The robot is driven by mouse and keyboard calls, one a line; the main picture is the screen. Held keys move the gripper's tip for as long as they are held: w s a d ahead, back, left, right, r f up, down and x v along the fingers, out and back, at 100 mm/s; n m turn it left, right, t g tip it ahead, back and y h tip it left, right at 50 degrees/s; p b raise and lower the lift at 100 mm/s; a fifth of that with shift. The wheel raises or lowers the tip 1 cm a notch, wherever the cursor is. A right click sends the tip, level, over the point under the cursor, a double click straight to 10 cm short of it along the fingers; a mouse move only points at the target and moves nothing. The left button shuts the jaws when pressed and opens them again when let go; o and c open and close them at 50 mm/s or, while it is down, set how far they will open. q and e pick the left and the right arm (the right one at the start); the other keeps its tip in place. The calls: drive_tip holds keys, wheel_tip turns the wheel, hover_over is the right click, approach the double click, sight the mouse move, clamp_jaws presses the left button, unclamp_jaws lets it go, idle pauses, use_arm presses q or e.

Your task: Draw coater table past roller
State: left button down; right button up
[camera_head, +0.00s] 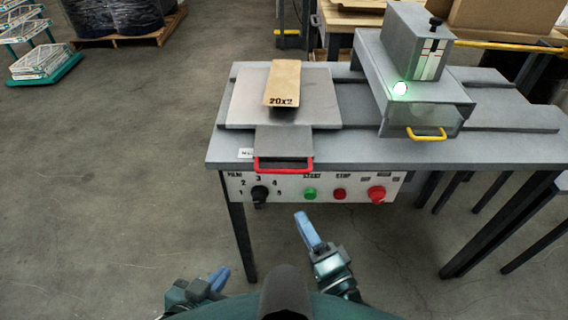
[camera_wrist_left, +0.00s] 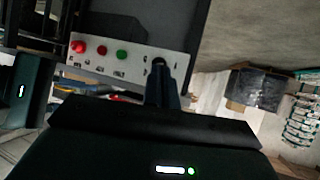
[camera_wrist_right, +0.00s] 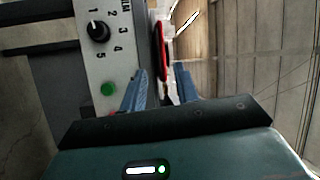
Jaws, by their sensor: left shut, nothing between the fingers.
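The coater table (camera_head: 240,103) is a grey flat plate at the left of the machine, with a red handle (camera_head: 283,164) on its front tab. A tan piece marked 20x2 (camera_head: 284,78) lies on it. The roller housing (camera_head: 414,75) stands to the right with a lit green lamp; the roller itself is hidden inside. My right gripper (camera_head: 306,226) is open and empty, below and in front of the panel. In the right wrist view the red handle (camera_wrist_right: 160,50) lies ahead of its parted fingers (camera_wrist_right: 160,82). My left gripper (camera_head: 219,276) is shut and empty, lower left.
The front panel (camera_head: 335,188) carries a black dial (camera_head: 260,193), a green start button (camera_head: 310,194) and red buttons. A yellow handle (camera_head: 426,134) sits below the housing. The floor to the left is clear; a rack and a pallet stand far back.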

sight(283, 170)
drive_tip(key=shift+m+t+h, duration=0.4)
drive_tip(key=shift+m, duration=0.5)
drive_tip(key=x, duration=0.4)
drive_tip(key=p+x, duration=0.1)
drive_tip(key=x, duration=0.8)
drive_tip(key=shift+w+d, duration=0.25)
drive_tip(key=shift+w, duration=0.25)
clamp_jaws()
